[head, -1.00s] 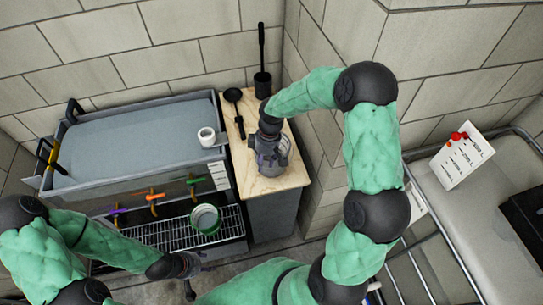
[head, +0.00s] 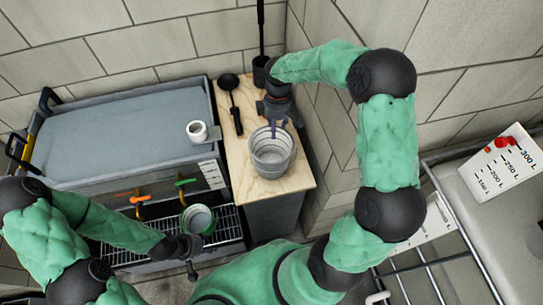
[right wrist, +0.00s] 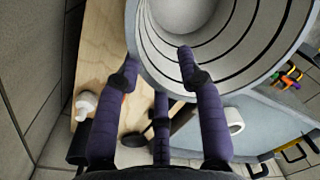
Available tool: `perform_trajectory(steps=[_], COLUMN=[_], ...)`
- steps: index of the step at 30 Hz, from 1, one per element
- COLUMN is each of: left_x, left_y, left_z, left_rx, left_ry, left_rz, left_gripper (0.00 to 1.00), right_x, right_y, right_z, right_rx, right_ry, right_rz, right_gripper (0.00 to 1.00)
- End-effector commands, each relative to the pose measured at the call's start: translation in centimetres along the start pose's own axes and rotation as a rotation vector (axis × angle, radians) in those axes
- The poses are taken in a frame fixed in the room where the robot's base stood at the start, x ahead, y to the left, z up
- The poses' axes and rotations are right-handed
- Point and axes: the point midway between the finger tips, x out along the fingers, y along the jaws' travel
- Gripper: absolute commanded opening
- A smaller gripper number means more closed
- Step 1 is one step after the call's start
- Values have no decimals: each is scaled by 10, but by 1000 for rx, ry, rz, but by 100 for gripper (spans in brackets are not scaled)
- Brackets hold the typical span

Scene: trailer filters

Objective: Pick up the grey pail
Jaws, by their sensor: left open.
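The grey pail (head: 272,155), ribbed and open at the top, appears upright over the wooden counter in the head view. It fills the upper middle of the right wrist view (right wrist: 215,45). My right gripper (head: 277,118) is at the pail's far rim. In the right wrist view its purple fingers (right wrist: 158,65) are apart, one overlapping the pail's wall and one left of its rim. Whether they pinch the wall is unclear. My left gripper (head: 193,255) is open and empty, low in front of the rack, away from the pail.
The wooden counter (head: 240,170) holds a black ladle (head: 232,100) and a black holder (head: 262,72). A grey basin (head: 120,125) with a white cup (head: 197,131) stands left. A green pail (head: 197,220) sits on the wire rack below. A block wall closes the right side.

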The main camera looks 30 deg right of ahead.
Motion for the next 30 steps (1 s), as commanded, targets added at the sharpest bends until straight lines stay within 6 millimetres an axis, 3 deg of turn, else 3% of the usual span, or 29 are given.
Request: perform_trajectory(steps=[3,11,21,28,30], left_x=[2,3,7,7,7], left_y=[0,-1,-2,-2,-2], left_z=[0,0,-1,-1,-1], left_rx=[0,1,1,1,1], left_ry=[1,1,1,1,1], left_rz=[0,0,0,0,0], left_gripper=[49,49,49,49,49], right_x=[15,28,70,72,72], right_y=[0,1,5,6,6], right_z=[0,0,0,-1,-1], right_rx=[0,1,1,2,1], right_ry=[-1,0,0,1,1], right_rz=[-2,-1,-2,0,0], right_gripper=[38,38,38,38,21])
